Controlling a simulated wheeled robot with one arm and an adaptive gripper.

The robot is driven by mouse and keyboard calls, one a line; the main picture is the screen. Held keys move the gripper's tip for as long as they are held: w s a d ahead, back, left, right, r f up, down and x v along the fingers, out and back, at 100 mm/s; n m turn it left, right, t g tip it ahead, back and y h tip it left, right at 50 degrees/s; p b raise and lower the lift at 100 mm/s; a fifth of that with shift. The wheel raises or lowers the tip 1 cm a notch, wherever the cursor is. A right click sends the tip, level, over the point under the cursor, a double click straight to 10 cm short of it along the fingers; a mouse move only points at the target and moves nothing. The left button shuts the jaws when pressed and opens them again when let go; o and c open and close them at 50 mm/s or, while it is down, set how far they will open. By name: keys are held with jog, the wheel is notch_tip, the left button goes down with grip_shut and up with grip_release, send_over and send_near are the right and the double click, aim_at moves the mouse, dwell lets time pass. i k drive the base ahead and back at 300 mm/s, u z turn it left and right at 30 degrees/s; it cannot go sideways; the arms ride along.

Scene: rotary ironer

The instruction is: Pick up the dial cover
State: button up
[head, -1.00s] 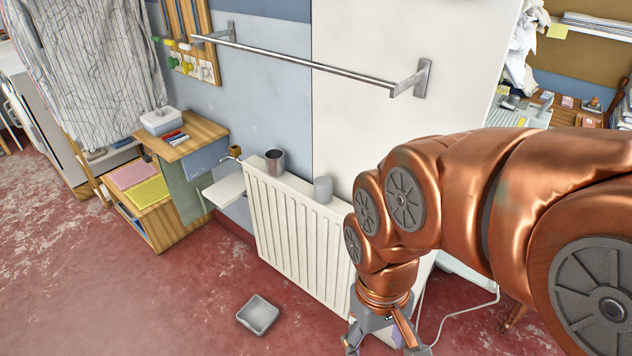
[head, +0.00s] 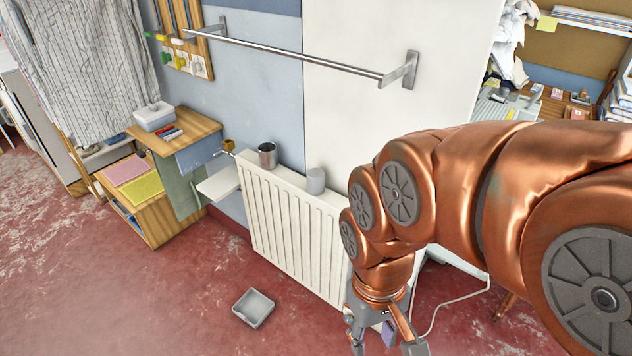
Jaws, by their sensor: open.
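I cannot tell for certain which thing is the dial cover. On top of the white radiator (head: 285,225) stand a dark metallic cup (head: 267,155) and, to its right, a smaller plain grey cylinder (head: 316,181). A small brass-coloured piece (head: 228,146) sits at the radiator's left end. My gripper (head: 386,346) points down at the lower edge of the picture, right of the radiator and apart from these things. It is open, and its fingertips are partly cut off. A small purple patch (head: 388,332) shows between its fingers; what it belongs to is unclear.
A metal rail (head: 290,55) runs along the wall above the radiator. A grey tray (head: 253,308) lies on the red floor (head: 120,290). A small white shelf (head: 217,186) juts out left of the radiator, beside a wooden stand (head: 195,128). Floor at the front left is clear.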

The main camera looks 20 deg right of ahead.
aim_at(315, 176)
jog(key=k, duration=1.25)
jog(key=u, duration=0.65)
jog(key=i, duration=0.9)
jog(key=u, duration=0.55)
jog(key=i, duration=1)
jog(key=z, duration=1.15)
jog(key=i, duration=0.65)
jog(key=z, duration=0.65)
